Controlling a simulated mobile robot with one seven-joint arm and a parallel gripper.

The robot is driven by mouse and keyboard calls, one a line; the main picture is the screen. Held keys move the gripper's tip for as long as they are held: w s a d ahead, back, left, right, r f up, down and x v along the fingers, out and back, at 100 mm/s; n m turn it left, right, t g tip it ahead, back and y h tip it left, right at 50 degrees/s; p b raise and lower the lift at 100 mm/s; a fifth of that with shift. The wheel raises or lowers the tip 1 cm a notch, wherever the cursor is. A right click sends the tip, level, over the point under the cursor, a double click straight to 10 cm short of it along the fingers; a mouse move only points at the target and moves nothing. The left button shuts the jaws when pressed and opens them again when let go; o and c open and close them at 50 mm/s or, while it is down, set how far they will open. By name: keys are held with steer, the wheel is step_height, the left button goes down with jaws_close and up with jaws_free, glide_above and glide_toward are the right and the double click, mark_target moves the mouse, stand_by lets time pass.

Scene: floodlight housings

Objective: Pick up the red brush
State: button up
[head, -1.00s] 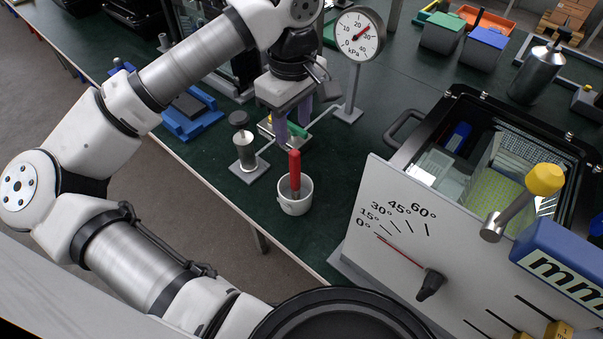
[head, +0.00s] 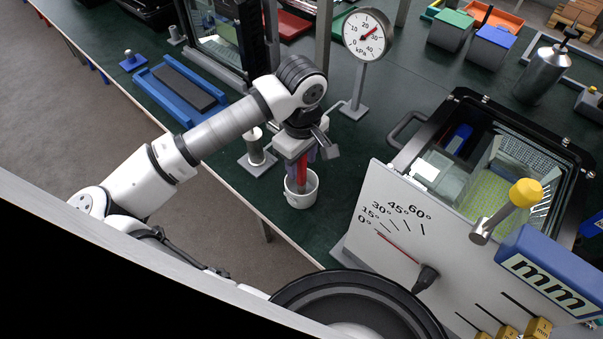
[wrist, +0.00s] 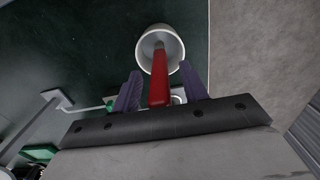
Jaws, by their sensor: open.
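The red brush (head: 302,172) stands upright in a small white cup (head: 300,199) near the front edge of the green bench. In the wrist view the red handle (wrist: 159,77) rises from the white cup (wrist: 148,42) and lies between the two purple fingers. My gripper (head: 305,160) is over the cup with its fingers spread on either side of the handle. In the wrist view my gripper (wrist: 161,92) is open, with a gap on both sides of the handle. The brush's lower end is hidden in the cup.
A metal cylinder on a grey base (head: 257,153) stands just left of the cup. A pressure gauge (head: 367,34) on a post stands behind. A white angle-scale panel (head: 395,235) and an open black case (head: 440,115) are to the right. Bare bench lies between cup and case.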

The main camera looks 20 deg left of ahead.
steer(key=shift+c, duration=0.3)
jaws_close()
steer(key=shift+r, duration=0.15)
